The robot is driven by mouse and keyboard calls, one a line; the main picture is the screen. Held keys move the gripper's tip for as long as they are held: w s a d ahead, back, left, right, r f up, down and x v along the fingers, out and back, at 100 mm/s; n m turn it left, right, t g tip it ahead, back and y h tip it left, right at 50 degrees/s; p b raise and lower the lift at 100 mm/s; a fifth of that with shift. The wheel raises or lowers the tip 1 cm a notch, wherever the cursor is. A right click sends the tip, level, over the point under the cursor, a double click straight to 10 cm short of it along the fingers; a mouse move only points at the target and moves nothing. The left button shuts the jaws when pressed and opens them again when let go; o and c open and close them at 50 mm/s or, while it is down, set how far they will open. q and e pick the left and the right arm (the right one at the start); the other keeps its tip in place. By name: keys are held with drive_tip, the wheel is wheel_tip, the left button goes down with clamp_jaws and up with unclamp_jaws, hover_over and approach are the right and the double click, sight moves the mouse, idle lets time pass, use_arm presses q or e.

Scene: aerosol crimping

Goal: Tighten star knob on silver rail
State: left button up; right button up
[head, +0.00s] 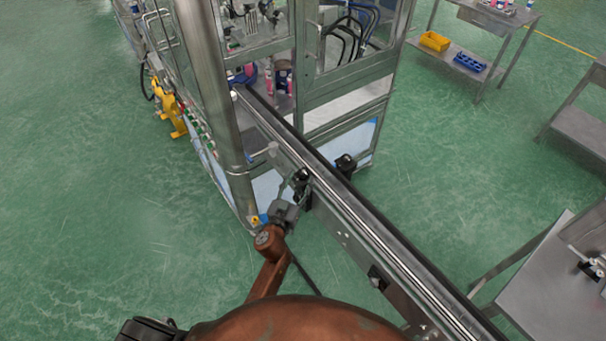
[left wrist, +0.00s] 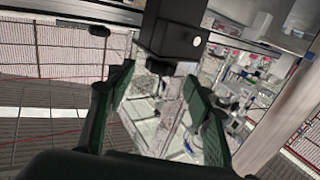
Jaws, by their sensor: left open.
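The silver rail (head: 345,207) runs diagonally from the cabinet to the lower right in the head view. A small black knob and bracket (head: 302,180) is on its near side. My left gripper (head: 297,193) is right by that knob. In the left wrist view a black block (left wrist: 180,38) comes down from above, with a dark rounded end (left wrist: 160,66) at its lower side. My left fingers (left wrist: 160,76) are open, one on each side of that end. I cannot tell whether they touch it. The knob's star shape is not clear. My right gripper is not in view.
Another black bracket (head: 345,164) is on the rail's far side, and one (head: 378,277) is nearer me. A steel post (head: 215,85) and a glazed cabinet (head: 345,75) stand behind. A metal table (head: 535,275) is at right. Green floor is clear at left.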

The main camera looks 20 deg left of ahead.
sight(302, 176)
use_arm(q)
drive_tip(key=shift+w+d, duration=0.15)
drive_tip(key=shift+w, duration=1.45)
drive_tip(key=shift+s, duration=0.1)
drive_tip(key=c, duration=1.2)
